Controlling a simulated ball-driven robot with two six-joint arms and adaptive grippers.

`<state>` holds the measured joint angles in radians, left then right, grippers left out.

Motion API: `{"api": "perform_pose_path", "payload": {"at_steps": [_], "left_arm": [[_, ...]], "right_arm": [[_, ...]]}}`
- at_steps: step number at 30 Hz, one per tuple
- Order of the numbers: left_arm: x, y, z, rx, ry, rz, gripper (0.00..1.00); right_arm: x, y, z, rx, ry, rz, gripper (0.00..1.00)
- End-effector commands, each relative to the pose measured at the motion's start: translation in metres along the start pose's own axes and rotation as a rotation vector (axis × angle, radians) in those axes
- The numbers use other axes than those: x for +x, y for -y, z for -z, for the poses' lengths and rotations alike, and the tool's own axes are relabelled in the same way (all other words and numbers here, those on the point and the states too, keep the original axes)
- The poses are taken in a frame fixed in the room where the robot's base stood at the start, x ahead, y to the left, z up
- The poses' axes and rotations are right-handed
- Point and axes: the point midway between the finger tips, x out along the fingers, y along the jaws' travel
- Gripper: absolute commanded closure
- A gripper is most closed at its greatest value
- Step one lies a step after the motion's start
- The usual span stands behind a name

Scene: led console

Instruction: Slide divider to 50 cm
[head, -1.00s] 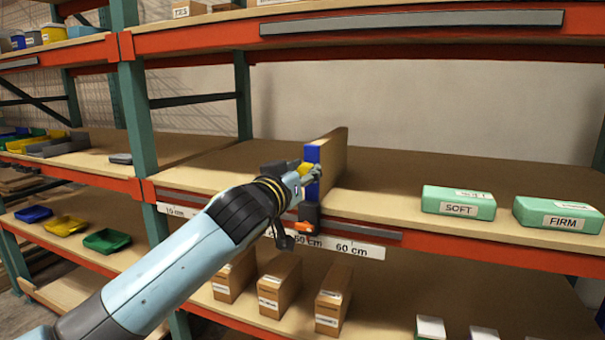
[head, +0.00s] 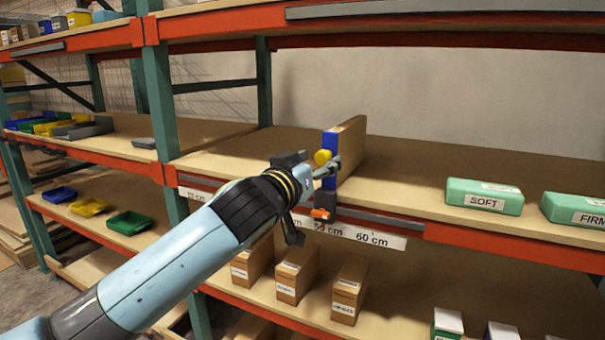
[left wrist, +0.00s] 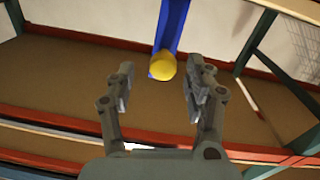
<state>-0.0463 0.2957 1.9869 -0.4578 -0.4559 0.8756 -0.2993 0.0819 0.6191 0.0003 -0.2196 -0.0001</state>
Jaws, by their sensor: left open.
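The divider (head: 350,150) is an upright tan board with a blue front edge, standing on the middle shelf. A yellow knob (head: 322,157) sticks out of its blue edge; it also shows in the left wrist view (left wrist: 162,66). An orange pointer (head: 320,213) at the divider's foot sits just above and left of the "50 cm" mark on the white scale (head: 360,235). My left gripper (head: 330,170) is in front of the blue edge. In the left wrist view its fingers (left wrist: 160,88) are open, one on each side of the knob, with gaps. My right gripper is out of view.
Green boxes labelled SOFT (head: 484,198) and FIRM (head: 575,209) stand right of the divider. Shelf board between divider and SOFT is clear. Brown boxes (head: 297,275) stand on the shelf below. A green upright post (head: 163,100) is at left.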

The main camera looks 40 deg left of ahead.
Motion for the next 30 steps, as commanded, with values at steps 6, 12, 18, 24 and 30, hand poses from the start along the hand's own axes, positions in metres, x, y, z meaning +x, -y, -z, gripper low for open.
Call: {"api": "perform_pose_path", "payload": {"at_steps": [6, 12, 18, 24, 30], "left_arm": [[-0.051, 0.001, -0.002, 0.002, 0.003, 0.000, 0.47], [-0.082, 0.000, -0.001, 0.001, 0.003, 0.000, 0.47], [-0.091, 0.000, 0.000, -0.001, 0.001, 0.001, 0.47], [-0.090, 0.000, 0.000, -0.001, 0.001, 0.001, 0.47], [-0.090, 0.000, 0.000, -0.001, 0.001, 0.001, 0.47]], "right_arm": [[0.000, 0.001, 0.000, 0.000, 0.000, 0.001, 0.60], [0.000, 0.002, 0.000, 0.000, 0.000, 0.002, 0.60], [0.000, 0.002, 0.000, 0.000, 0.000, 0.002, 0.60], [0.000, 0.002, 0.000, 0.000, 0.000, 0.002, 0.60], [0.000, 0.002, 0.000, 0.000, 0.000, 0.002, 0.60]]}}
